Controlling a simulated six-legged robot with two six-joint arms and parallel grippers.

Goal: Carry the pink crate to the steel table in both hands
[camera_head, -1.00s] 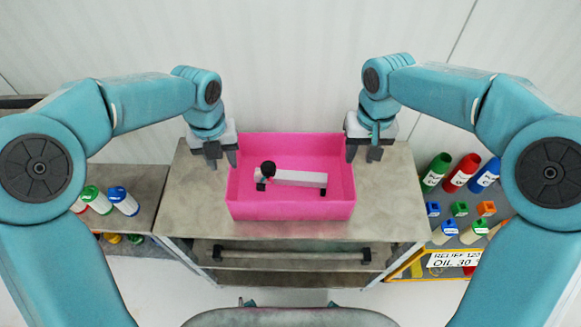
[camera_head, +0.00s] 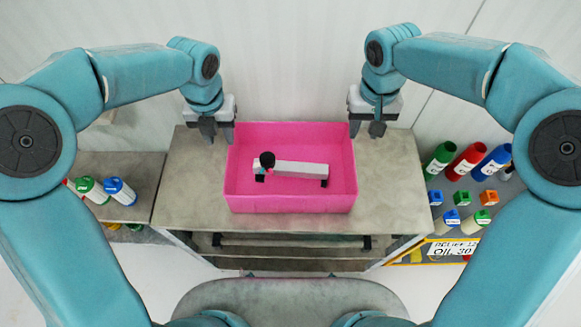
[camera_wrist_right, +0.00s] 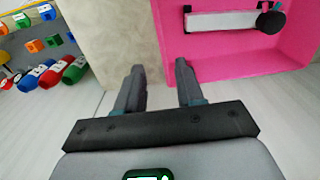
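The pink crate (camera_head: 290,204) rests on a grey-topped table (camera_head: 190,190), with a light grey bar (camera_head: 300,168) with black ends inside. My left gripper (camera_head: 217,132) is at the crate's back left corner, its fingers apart and empty. My right gripper (camera_head: 366,130) is at the back right corner, also open. In the right wrist view, the right gripper (camera_wrist_right: 160,88) has one finger over the tabletop and one overlapping the pink crate (camera_wrist_right: 235,68). I cannot tell whether the fingertips reach below the crate's rim.
A shelf on the right holds green, red and blue bottles (camera_head: 465,162) and several small coloured blocks (camera_head: 488,197). A lower bench (camera_head: 140,175) on the left holds white bottles with coloured caps. A pale wall (camera_head: 290,60) stands close behind the table.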

